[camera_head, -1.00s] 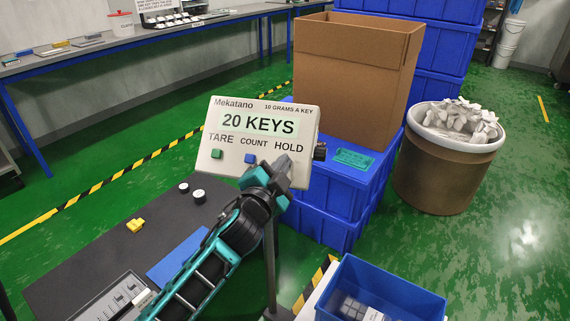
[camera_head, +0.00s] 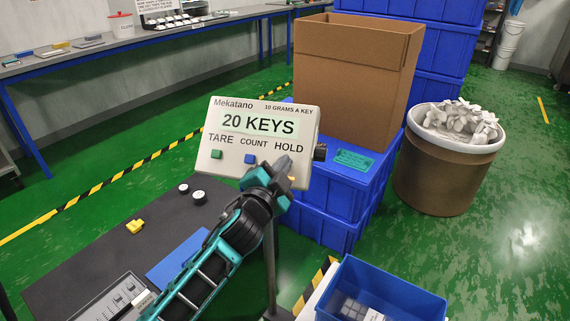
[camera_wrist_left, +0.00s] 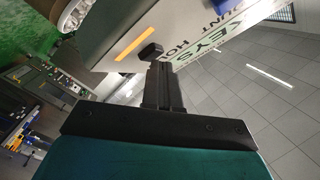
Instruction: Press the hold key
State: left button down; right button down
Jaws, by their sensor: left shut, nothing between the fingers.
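The white display unit (camera_head: 232,139) reads "20 KEYS" over the labels TARE, COUNT and HOLD. A green key (camera_head: 216,154) sits under TARE and a blue key (camera_head: 250,159) under COUNT. My left gripper (camera_head: 282,163) is shut and empty, its fingertips in front of the panel just below HOLD. My right gripper is not in view.
A black mat (camera_head: 92,234) holds a yellow part (camera_head: 135,226) and two small round pieces. A cardboard box (camera_head: 355,85) stands on blue crates (camera_head: 322,215) behind the display. A drum (camera_head: 440,180) of white parts and a blue bin (camera_head: 395,285) stand right.

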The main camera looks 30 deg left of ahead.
pick_arm(q)
jog(key=shift+s+d+r+p, duration=0.1)
jog(key=shift+s+r+p, duration=0.45)
jog(key=shift+p, duration=0.1)
jog(key=s+r+p, duration=0.1)
jog(key=p, duration=0.1)
jog(key=s+r+p, duration=0.1)
jog(key=s+r, duration=0.1)
jog(key=shift+s+d+r+p, duration=0.25)
jog(key=shift+d+p, duration=0.1)
jog(key=shift+p, duration=0.05)
dwell(0.8)
